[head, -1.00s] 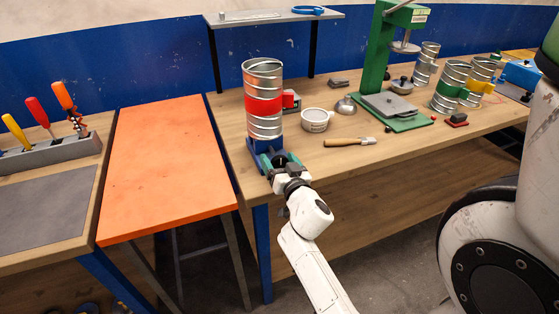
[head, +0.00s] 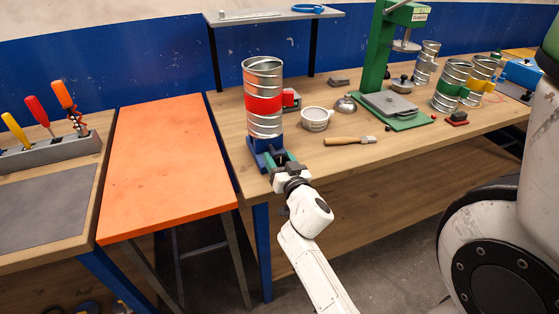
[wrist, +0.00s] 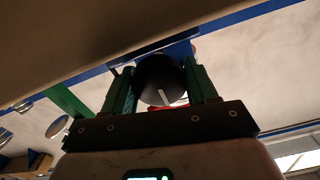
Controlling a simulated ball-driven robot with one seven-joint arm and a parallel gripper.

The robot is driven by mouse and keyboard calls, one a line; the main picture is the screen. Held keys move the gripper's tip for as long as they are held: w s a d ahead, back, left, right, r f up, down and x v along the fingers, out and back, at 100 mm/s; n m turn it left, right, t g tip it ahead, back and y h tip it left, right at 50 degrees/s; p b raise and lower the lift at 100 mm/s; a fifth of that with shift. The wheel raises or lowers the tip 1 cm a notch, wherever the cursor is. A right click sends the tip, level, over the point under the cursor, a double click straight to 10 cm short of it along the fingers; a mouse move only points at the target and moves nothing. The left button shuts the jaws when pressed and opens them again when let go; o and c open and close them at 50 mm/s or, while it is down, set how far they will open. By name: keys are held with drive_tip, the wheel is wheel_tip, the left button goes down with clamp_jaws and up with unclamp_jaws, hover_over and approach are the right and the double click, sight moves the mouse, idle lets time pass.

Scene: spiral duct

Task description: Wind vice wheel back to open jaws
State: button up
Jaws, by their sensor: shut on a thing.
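The blue vice (head: 262,150) stands at the left end of the wooden bench. A ribbed metal duct (head: 263,75) with a red band stands upright at the vice; whether the jaws press on it is hidden. My gripper (head: 275,158) is at the front of the vice. In the wrist view, the green fingers of my gripper (wrist: 163,88) are shut on the dark round vice wheel (wrist: 160,78), one on each side. The wheel carries a pale line mark. In the head view my gripper hides the wheel.
An orange table (head: 165,165) is to the left.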

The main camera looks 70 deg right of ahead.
drive_tip(key=n+b, duration=0.1)
drive_tip(key=n, duration=0.3)
drive_tip(key=shift+w+a, duration=0.1)
drive_tip(key=shift+n, duration=1.6)
drive_tip(key=shift+f, duration=0.1)
drive_tip(key=shift+f+b, duration=0.1)
drive_tip(key=shift+b, duration=0.2)
